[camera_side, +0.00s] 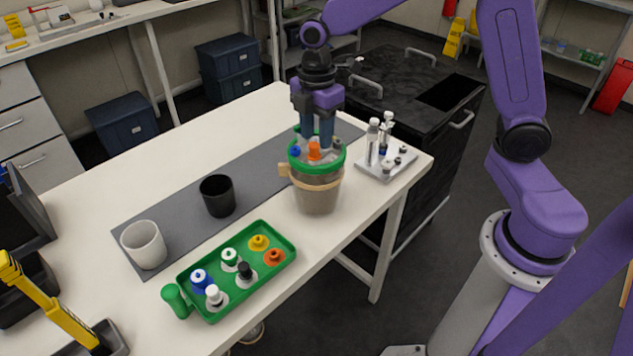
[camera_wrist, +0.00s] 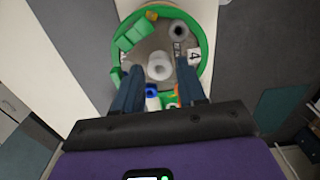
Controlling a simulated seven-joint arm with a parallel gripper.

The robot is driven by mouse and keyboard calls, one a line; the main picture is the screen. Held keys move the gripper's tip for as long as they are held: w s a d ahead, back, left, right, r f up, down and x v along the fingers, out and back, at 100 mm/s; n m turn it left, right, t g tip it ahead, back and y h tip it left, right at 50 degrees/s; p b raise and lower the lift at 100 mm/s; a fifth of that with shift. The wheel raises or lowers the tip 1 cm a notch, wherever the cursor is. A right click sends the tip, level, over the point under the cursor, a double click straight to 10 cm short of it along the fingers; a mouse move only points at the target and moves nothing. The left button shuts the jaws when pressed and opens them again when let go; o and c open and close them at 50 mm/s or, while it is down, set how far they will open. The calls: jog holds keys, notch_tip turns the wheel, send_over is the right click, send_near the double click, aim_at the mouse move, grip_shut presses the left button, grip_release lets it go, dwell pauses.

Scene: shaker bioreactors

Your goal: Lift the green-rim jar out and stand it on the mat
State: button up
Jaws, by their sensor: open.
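A tub with a green rim (camera_side: 318,168) and a tan band stands at the table's right end; its rim also shows in the wrist view (camera_wrist: 206,45). Inside are small items with blue (camera_side: 295,151), orange (camera_side: 314,152) and grey tops. I cannot tell a separate green-rim jar among them. My gripper (camera_side: 316,140) points down into the tub's mouth. In the wrist view its fingers (camera_wrist: 158,76) are open, around or above a round white-topped item (camera_wrist: 160,66). Contact is not clear. The grey mat (camera_side: 263,185) lies along the table behind the tub.
A black cup (camera_side: 217,196) and white cup (camera_side: 144,244) stand on the mat. A green tray (camera_side: 227,282) with several small capped bottles is front left of the tub. A rack with vials (camera_side: 385,160) is close on its right. Mat between tub and black cup is clear.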

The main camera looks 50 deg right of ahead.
jog(key=shift+f, duration=0.7)
grip_shut()
jog(key=shift+r, duration=0.1)
